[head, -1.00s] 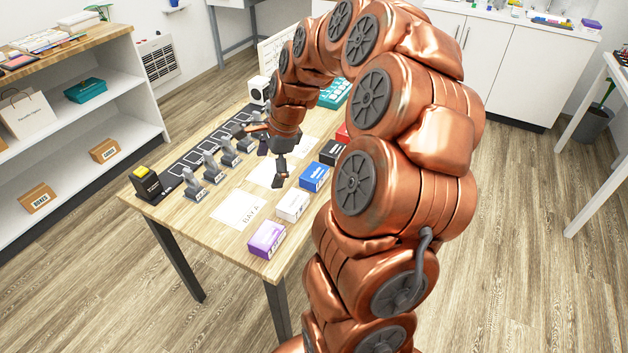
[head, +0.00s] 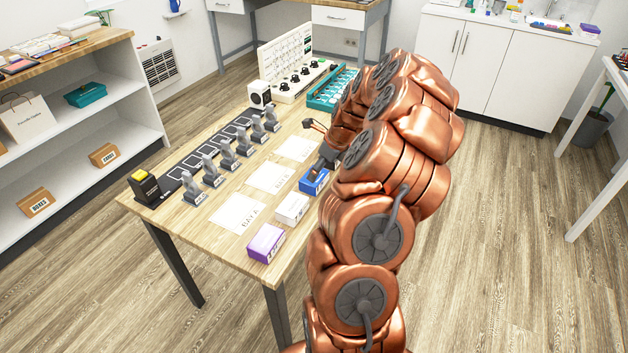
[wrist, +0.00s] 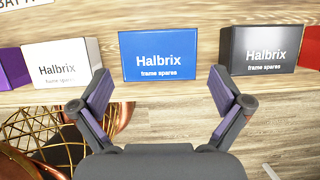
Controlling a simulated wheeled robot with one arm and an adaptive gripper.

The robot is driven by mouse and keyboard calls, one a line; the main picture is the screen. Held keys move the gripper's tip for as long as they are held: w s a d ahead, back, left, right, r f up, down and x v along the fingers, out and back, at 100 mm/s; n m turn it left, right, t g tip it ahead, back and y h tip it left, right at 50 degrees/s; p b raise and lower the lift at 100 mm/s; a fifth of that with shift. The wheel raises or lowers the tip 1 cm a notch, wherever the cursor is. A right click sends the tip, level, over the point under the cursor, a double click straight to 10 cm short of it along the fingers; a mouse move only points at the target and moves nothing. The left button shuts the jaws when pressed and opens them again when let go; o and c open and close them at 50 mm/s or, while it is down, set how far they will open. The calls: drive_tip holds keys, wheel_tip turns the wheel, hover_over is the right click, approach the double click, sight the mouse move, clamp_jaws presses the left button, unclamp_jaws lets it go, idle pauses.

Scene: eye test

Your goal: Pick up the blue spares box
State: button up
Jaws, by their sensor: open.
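The blue spares box (head: 312,187) stands on the wooden table among a row of boxes along its right edge. In the head view my gripper (head: 320,168) is at this box and the arm partly hides both. In the wrist view the blue box (wrist: 158,66), marked "Halbrix frame spares", is upright, centred just beyond the fingertips. My gripper (wrist: 161,86) is open, with one finger to each side of the box's width and nothing held. I see no finger touching the box.
A white box (wrist: 62,66) stands left of the blue one and a black box (wrist: 264,50) right, with narrow gaps. A purple box (head: 266,243) is at the near corner. Paper sheets (head: 236,213) and grey fixtures (head: 212,172) lie further left.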

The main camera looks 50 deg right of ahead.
drive_tip(key=shift+p+x, duration=0.6)
drive_tip(key=shift+x, duration=1.7)
drive_tip(key=shift+a, duration=0.1)
drive_tip(key=shift+c, duration=0.3)
drive_tip(key=c, duration=0.8)
drive_tip(key=shift+r, duration=0.1)
